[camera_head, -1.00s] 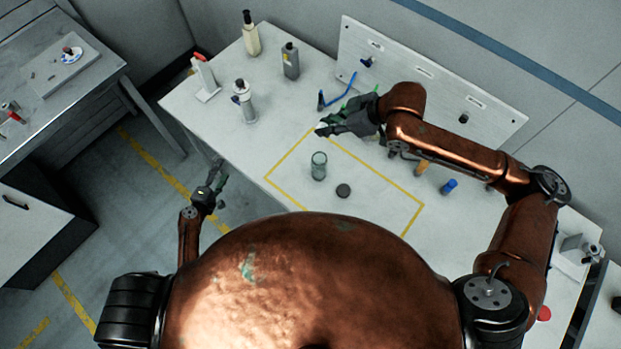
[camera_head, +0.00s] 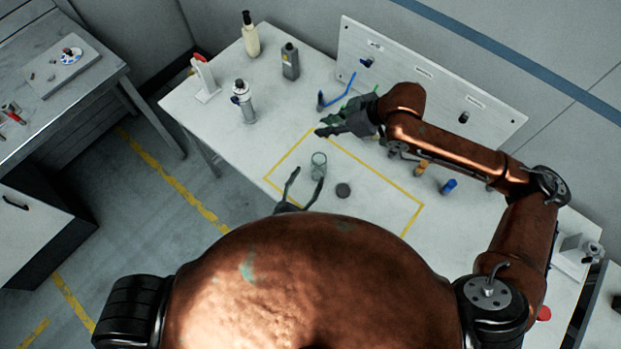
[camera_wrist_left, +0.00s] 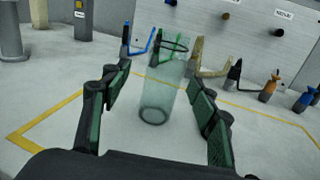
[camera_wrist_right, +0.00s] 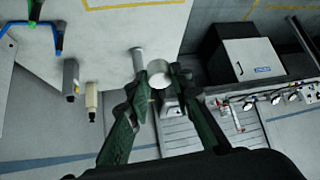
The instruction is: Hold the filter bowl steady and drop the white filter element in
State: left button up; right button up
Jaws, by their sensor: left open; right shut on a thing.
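The clear filter bowl (camera_head: 318,160) stands upright inside the yellow outline on the table; it also shows in the left wrist view (camera_wrist_left: 155,95). My left gripper (camera_head: 305,175) is open, with its fingers spread on either side of the bowl's near part. In the left wrist view (camera_wrist_left: 160,85) I see a gap between the fingers and the glass. My right gripper (camera_head: 320,130) is above the table, up and slightly right of the bowl. It is shut on the white filter element (camera_wrist_right: 158,74), whose round end shows between the fingertips in the right wrist view.
A black round cap (camera_head: 343,190) lies right of the bowl. A silver canister (camera_head: 243,103), a grey bottle (camera_head: 290,62), a cream bottle (camera_head: 250,35) and a red-topped stand (camera_head: 204,80) are at the table's left.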

aim_at(322, 157)
pick_arm(q)
jog(key=shift+d+r, duration=0.2)
jog(key=shift+d, duration=0.25)
jog(key=shift+w+d+n, duration=0.15)
jog(key=shift+d+n, duration=0.05)
jog(key=shift+n, duration=0.1)
jog(key=x, duration=1.1)
jog(key=shift+w, duration=0.2)
jog(key=c, duration=1.4)
